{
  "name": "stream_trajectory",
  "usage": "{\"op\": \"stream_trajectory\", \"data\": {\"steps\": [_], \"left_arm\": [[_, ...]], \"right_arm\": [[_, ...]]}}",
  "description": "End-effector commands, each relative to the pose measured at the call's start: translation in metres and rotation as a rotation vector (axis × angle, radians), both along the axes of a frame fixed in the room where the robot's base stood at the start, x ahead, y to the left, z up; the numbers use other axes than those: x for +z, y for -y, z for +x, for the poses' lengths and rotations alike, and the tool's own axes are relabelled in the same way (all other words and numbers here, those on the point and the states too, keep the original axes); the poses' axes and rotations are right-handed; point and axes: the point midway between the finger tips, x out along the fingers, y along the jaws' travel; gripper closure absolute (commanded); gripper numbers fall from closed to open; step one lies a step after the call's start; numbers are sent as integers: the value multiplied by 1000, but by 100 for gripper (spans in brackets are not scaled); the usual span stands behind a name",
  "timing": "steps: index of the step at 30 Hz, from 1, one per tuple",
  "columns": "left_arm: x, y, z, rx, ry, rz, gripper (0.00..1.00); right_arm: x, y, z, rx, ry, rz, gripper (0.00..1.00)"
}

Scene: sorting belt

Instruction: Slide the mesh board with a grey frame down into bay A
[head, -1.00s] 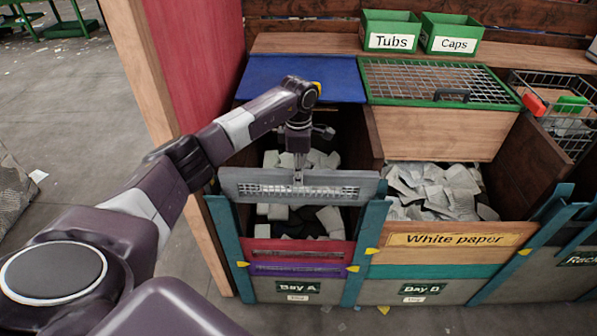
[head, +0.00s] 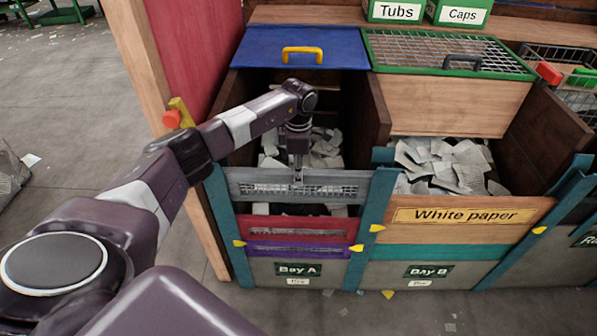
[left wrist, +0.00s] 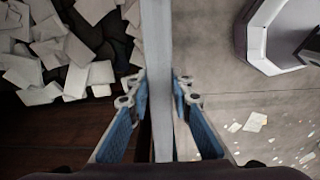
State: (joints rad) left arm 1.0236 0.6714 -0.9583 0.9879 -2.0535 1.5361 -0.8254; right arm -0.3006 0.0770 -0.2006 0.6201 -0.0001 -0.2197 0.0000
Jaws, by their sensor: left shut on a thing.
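The mesh board with a grey frame (head: 262,189) stands upright across the front of bay A (head: 298,269), between two teal posts (head: 219,205) (head: 371,216). Its ends appear to be in line with the posts' slots. A narrow gap with paper behind it separates it from the red board (head: 293,229) below, and a purple board (head: 293,250) lies under that. My left gripper (head: 297,180) is shut on the middle of its top edge. In the left wrist view the board (left wrist: 158,60) shows edge-on between the blue-padded fingers (left wrist: 158,98). My right gripper is out of view.
A blue lid (head: 265,47) with a yellow handle lies behind bay A. White paper fills bay B behind its wooden front (head: 465,214). A wooden partition (head: 155,100) with an orange-red knob (head: 172,118) stands left of bay A.

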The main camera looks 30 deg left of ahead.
Motion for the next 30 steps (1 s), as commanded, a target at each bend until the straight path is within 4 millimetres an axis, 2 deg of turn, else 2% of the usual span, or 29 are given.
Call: {"op": "stream_trajectory", "data": {"steps": [1, 8, 13, 18, 30], "left_arm": [[-11, 0, 1, 0, 2, 0, 100], [-41, 0, 1, 0, 2, 0, 100], [-64, 0, 1, 0, 2, 0, 100], [-83, 0, 1, 0, 2, -1, 100], [-87, 0, 1, 0, 3, -1, 100]], "right_arm": [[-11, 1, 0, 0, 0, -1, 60], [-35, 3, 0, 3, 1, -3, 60], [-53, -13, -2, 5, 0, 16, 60], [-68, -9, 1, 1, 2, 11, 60], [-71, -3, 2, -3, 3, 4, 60]]}}
